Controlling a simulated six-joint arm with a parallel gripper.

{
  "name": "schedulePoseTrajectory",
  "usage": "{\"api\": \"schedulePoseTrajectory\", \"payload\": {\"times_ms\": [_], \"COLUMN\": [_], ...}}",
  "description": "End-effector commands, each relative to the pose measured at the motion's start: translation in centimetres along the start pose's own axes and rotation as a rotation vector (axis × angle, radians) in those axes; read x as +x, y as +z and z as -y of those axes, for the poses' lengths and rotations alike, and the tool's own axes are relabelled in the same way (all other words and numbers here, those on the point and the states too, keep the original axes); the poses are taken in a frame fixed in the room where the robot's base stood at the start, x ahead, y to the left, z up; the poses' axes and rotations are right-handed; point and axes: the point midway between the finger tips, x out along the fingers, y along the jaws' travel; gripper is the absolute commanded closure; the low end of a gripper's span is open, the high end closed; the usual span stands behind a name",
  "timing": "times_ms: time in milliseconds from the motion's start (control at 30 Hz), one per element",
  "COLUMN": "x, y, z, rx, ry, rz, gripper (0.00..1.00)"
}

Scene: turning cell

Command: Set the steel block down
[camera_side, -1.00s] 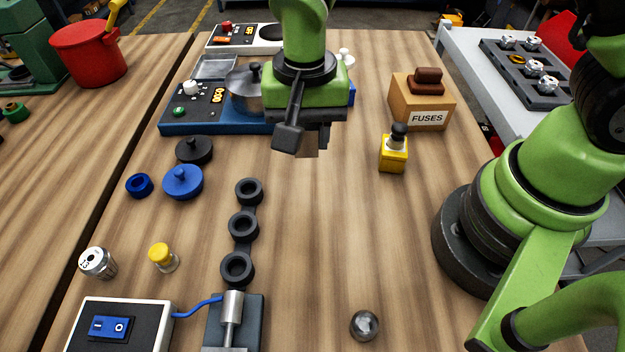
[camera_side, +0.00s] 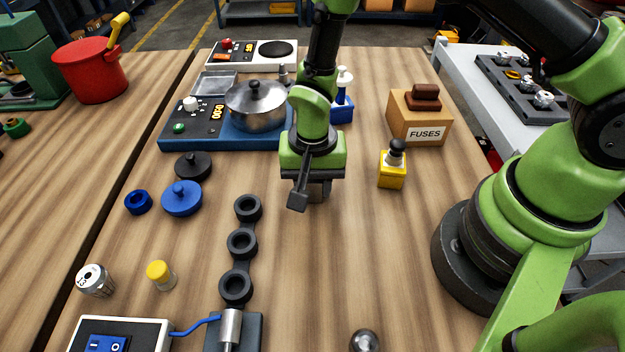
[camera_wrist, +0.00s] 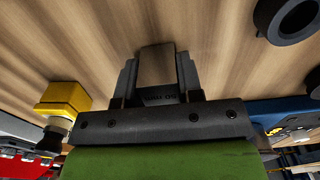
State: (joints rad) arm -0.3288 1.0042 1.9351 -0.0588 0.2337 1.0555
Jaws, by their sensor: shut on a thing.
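My gripper (camera_side: 318,191) is above the bare middle of the wooden table, in the side view between the black ring rack and the yellow block with a dark knob. In the wrist view my gripper (camera_wrist: 160,75) is shut on the steel block (camera_wrist: 157,66), which sits between the two dark fingers. Its smooth face takes on the brown of the wood, and faint dark marking shows near its base. In the side view the fingers mostly hide the block. I cannot tell whether it touches the table.
The black ring rack (camera_side: 241,244) stands to the left and the yellow block (camera_side: 392,173) to the right. Behind are the blue cooker (camera_side: 190,133) with a steel pot (camera_side: 257,108) and the fuses box (camera_side: 417,118). A steel ball (camera_side: 364,341) lies at the front. The table between is clear.

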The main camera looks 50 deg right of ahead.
Motion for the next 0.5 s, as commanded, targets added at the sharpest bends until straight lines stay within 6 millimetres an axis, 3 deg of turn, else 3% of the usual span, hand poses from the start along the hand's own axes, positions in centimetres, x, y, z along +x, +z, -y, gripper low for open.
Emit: {"api": "schedulePoseTrajectory", "payload": {"times_ms": [267, 300, 400, 500], "x": [0.22, 0.22, 0.2, 0.19], "y": [-0.02, -0.02, -0.02, -0.01], "z": [0.04, 0.04, 0.04, 0.04], "rx": [0.0, 0.0, 0.0, 0.0], "ry": [-0.001, -0.001, -0.001, -0.001], "rz": [0.0, -0.001, -0.001, -0.001], "gripper": [1.0, 0.59, 0.41, 0.41]}}
